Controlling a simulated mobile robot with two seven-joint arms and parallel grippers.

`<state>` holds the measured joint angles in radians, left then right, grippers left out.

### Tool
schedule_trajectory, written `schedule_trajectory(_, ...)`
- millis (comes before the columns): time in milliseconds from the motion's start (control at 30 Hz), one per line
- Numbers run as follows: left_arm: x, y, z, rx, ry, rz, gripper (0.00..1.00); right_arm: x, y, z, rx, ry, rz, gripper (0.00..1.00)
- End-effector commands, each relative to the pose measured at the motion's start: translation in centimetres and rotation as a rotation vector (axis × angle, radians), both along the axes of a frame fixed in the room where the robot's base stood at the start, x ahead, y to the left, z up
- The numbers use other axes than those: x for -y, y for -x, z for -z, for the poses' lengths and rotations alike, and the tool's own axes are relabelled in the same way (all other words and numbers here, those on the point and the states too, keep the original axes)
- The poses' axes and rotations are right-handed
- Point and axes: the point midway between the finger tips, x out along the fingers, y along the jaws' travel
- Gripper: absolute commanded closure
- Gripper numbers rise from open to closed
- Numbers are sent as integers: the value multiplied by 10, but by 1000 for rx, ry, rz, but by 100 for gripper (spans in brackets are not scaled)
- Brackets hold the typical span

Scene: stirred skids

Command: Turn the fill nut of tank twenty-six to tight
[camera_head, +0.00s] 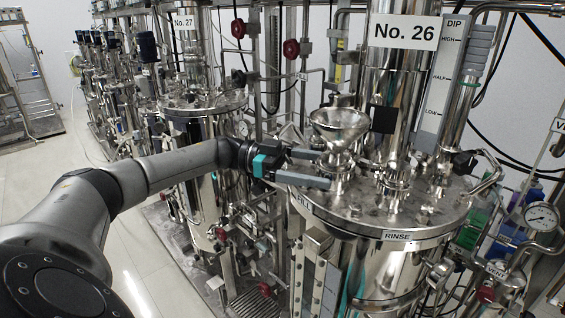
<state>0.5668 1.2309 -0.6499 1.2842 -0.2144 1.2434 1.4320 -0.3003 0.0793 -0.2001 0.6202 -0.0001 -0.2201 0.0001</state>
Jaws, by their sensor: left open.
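Tank twenty-six (385,270) is the shiny steel vessel at right, below a "No. 26" sign (403,32). A short neck (341,163) is under the funnel; I cannot clearly make out the nut there. My left gripper (327,170) reaches in from the left over the lid's edge. Its two grey fingers are apart and point right at the neck. The tips are close to the neck; I cannot tell whether they touch it. My right gripper is not in view.
The lid also carries a "RINSE" fitting (394,180), a curved handle (485,175) and a dip gauge (440,85). Tank "No. 27" (195,150) stands to the left, with pipes and red valve knobs between.

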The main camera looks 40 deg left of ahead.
Motion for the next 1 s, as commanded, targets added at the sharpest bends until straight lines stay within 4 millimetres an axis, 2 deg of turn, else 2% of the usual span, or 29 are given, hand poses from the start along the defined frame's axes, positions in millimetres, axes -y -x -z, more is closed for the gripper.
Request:
schedule_trajectory(200,-51,21,2,-1,-2,-6,0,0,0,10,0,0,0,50)
schedule_trajectory(500,-98,41,1,3,1,-2,0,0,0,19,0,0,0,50)
schedule_trajectory(700,-112,47,0,2,1,0,0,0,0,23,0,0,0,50)
schedule_trajectory(1000,-116,50,0,0,2,2,0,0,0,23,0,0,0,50)
